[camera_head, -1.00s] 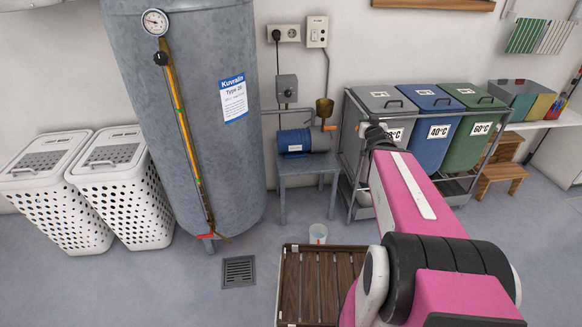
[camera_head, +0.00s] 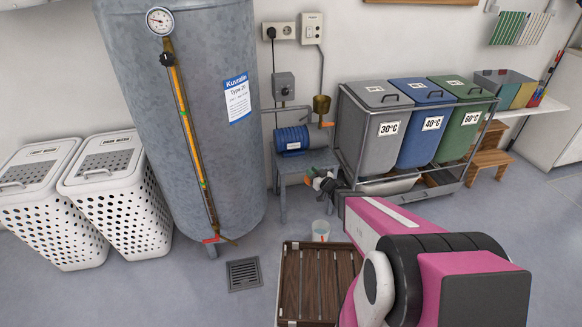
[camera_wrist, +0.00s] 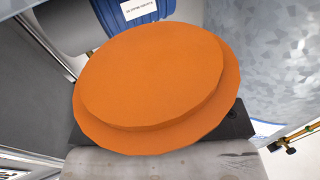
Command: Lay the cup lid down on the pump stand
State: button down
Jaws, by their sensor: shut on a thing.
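The cup lid (camera_wrist: 155,75) is a round orange two-step disc, close up in the wrist view. In the head view only a small orange bit of it (camera_head: 308,181) shows at my gripper. My gripper (camera_head: 320,183) is shut on the lid and hangs at the front right of the pump stand (camera_head: 322,159). Whether the lid is over the stand's top or in front of it is hard to tell. The stand is a small grey table against the wall with a blue pump (camera_head: 292,140) on its top. The lid hides my fingertips in the wrist view.
A large grey tank (camera_head: 185,120) stands left of the stand; it also fills the right of the wrist view (camera_wrist: 265,50). A rack with grey (camera_head: 380,125), blue and green bins stands right.

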jog(key=shift+w+a+f, duration=0.1)
jog(key=shift+a+f, duration=0.25)
jog(key=shift+f, duration=0.05)
jog(key=x, duration=1.4)
jog(key=shift+a, duration=0.1)
jog(key=x, duration=0.4)
jog(key=shift+s+f, duration=0.2)
jog(key=shift+f, duration=0.45)
jog(key=shift+s, duration=0.1)
jog(key=c, duration=1)
grip_release()
jog(key=shift+f, duration=0.15)
